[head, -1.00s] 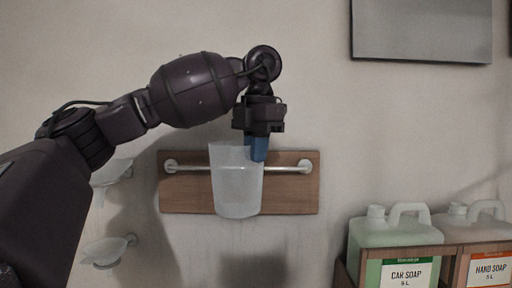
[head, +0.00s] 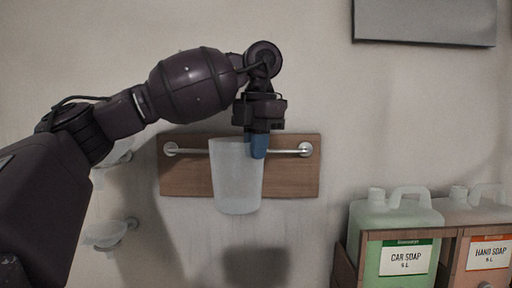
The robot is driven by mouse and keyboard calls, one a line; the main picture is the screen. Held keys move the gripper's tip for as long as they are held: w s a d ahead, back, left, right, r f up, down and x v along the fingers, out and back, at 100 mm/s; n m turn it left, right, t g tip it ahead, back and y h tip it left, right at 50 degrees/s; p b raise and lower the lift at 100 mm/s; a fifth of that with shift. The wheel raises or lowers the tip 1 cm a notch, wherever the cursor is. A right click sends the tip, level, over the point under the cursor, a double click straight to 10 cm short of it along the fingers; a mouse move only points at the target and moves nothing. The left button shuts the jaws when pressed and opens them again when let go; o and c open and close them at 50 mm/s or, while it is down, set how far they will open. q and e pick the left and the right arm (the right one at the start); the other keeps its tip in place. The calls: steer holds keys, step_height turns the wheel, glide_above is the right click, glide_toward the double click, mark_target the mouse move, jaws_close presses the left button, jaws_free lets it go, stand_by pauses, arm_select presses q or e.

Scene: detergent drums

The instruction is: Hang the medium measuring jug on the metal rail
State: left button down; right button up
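The frosted measuring jug (head: 235,180) is upright in front of the metal rail (head: 190,151), which is fixed to a wooden board (head: 295,180) on the wall. My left gripper (head: 258,146) points down at the jug's upper right rim, its blue fingertips close together there. It looks shut on the jug's rim or handle; the exact grip is hidden. The jug covers the middle of the rail, and I cannot tell whether it touches or hooks over it. My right gripper is not in view.
Two pale frosted items (head: 108,233) are on the wall at left, partly behind my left arm. Jugs of car soap (head: 395,214) and hand soap (head: 470,206) stand in a wooden holder at lower right. A grey panel (head: 425,20) is at upper right.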

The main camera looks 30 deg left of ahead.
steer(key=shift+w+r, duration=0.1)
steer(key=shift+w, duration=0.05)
